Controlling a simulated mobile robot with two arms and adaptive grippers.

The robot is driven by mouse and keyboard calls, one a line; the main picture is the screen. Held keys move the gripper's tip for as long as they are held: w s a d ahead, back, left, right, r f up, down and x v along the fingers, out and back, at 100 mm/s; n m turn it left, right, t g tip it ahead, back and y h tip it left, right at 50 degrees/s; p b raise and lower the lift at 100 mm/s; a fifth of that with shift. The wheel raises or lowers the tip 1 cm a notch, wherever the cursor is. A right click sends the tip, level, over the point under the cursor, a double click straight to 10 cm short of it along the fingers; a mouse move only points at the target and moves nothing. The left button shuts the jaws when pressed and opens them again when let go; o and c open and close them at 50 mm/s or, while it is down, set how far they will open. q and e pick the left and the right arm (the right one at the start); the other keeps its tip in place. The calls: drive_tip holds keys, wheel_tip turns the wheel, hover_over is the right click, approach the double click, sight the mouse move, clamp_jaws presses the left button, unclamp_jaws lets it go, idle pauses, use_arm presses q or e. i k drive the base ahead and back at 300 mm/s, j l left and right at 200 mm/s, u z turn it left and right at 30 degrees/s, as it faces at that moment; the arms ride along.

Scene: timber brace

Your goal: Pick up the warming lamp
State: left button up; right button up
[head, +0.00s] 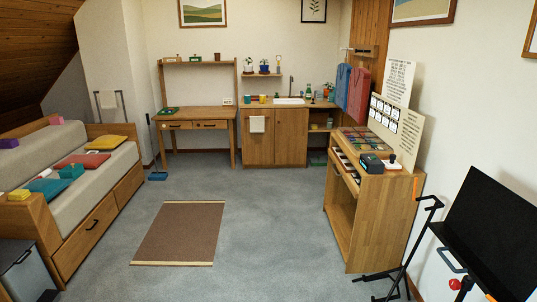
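I cannot clearly make out a warming lamp in the head view. Small items stand on the wooden cabinet at the right, among them a dark box with a teal face (372,163) and a small white item with a dark red top (394,161). Several small items too small to identify stand around the sink counter (262,105) and on the little wall shelf (262,75) above it. Neither of my grippers is in view.
A brown mat (180,233) lies on the open grey floor. A daybed (75,235) stands left, a desk (205,113) at the back. The wooden cabinet (385,205) stands right, with a black frame (425,225) and black panel (495,225) nearer me.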

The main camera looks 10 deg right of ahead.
sight(392, 164)
drive_tip(key=i+z, duration=0.3)
drive_tip(key=i, duration=0.2)
drive_tip(key=i+z, duration=0.25)
drive_tip(key=i, duration=0.2)
drive_tip(key=i+j+z, duration=0.15)
drive_tip(key=i+z, duration=0.15)
drive_tip(key=i, duration=0.2)
drive_tip(key=i+j+z, duration=0.3)
drive_tip(key=i, duration=0.15)
